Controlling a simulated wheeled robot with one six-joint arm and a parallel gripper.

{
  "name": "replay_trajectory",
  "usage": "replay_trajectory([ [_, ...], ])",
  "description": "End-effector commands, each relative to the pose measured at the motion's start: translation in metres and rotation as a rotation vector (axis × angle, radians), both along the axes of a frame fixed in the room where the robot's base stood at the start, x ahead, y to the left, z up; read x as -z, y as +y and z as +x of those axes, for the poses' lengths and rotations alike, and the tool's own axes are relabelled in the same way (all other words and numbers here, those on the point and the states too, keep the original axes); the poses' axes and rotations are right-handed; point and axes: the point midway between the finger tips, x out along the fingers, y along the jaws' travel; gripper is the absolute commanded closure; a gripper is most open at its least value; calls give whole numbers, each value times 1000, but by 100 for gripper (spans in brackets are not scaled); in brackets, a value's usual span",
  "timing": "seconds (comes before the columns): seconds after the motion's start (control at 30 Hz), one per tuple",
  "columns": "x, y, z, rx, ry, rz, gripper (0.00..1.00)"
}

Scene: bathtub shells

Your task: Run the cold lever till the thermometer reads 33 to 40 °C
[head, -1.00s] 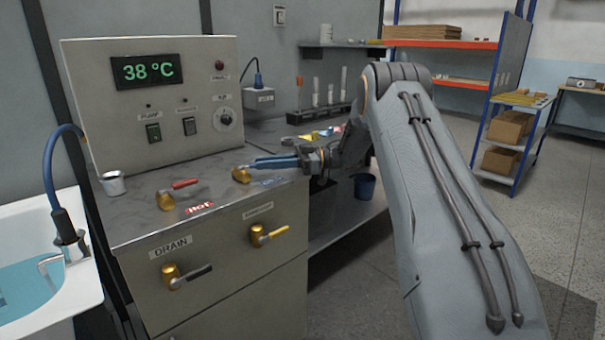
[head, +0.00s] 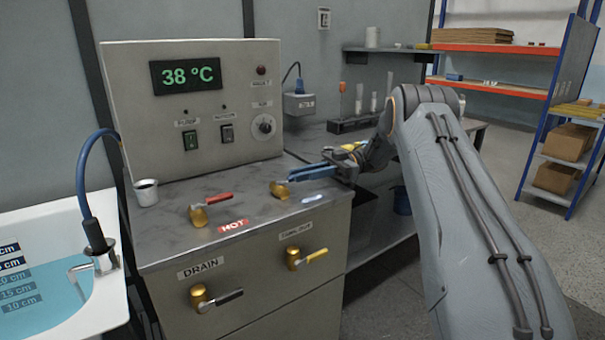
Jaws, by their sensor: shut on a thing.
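The thermometer display (head: 186,75) on the grey panel reads 38 °C in green digits. The cold lever's brass valve body (head: 279,190) stands on the counter's front right part. My gripper (head: 312,173) is at this valve from the right, shut on the cold lever, whose handle is mostly hidden among the blue parts there. The red hot lever (head: 212,199) stands to the left, with a red HOT label (head: 233,225) in front of it. The tub (head: 60,300) at the far left holds blue water, with depth marks in centimetres.
Below, the cabinet front carries a black-handled drain lever (head: 214,298) and a yellow-handled lever (head: 306,258). A metal cup (head: 146,192) stands at the counter's left edge. A blue hose (head: 84,180) arches over the tub rim. Test tubes (head: 373,104) stand in a rack behind my gripper.

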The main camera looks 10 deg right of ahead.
Motion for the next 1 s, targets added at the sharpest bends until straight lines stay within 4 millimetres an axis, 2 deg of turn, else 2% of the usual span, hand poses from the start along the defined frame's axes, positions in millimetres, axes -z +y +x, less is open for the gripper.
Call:
replay_trajectory([
  [0.17, 1, -1, 0, 2, 1, 0, 100],
  [0.2, 1, -2, 0, 4, 1, 0, 80],
  [0.3, 1, -5, 0, 9, 1, -1, 66],
  [0.67, -1, -8, 0, 13, 1, -1, 66],
  [1.0, -26, 7, -2, -8, 0, -1, 66],
])
